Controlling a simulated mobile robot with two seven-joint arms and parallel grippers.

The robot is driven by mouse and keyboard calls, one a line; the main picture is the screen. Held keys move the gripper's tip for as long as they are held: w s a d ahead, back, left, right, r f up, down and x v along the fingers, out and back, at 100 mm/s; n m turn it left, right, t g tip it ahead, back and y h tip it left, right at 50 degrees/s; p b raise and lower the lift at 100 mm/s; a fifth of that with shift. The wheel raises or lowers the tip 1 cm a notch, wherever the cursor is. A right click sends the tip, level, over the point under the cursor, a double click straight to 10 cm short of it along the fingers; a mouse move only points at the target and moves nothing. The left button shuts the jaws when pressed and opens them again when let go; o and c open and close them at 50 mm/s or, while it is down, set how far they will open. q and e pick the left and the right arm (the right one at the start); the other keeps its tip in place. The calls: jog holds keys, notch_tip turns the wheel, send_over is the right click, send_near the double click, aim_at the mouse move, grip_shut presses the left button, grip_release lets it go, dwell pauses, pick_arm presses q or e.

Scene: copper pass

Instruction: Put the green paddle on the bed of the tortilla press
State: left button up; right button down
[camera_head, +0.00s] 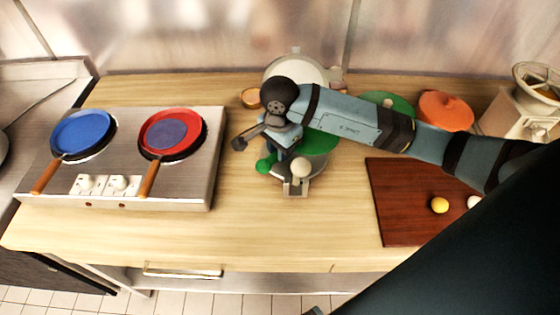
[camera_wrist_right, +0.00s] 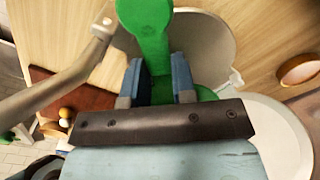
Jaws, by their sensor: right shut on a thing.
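My right gripper (camera_head: 282,152) is shut on the green paddle (camera_head: 321,143), gripping its narrow part. In the right wrist view the paddle's rounded end (camera_wrist_right: 150,35) reaches out beyond the fingers (camera_wrist_right: 158,82). The paddle's broad part is over the grey bed of the tortilla press (camera_head: 326,163), partly hidden by my arm. I cannot tell whether it touches the bed. The press's pale round lid (camera_head: 295,66) stands open behind. Its lever has a pale knob (camera_head: 300,168) in front; the lever also shows in the wrist view (camera_wrist_right: 55,92). My left gripper is not in view.
A two-burner stove with a blue pan (camera_head: 82,131) and a red pan (camera_head: 188,121) is at left. A brown board (camera_head: 400,215) with a yellow ball (camera_head: 439,205) is at right. Behind stand a green round thing (camera_head: 397,103) and an orange pot (camera_head: 446,111). The front-middle counter is clear.

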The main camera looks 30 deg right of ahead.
aim_at(280, 172)
notch_tip(280, 172, down, 6)
jog(key=shift+f+p, duration=0.25)
jog(key=shift+p, duration=0.1)
jog(key=shift+f, duration=0.1)
jog(key=shift+f, duration=0.15)
jog(key=c, duration=0.9)
grip_release()
jog(key=shift+c, duration=0.2)
jog(key=shift+r, duration=0.2)
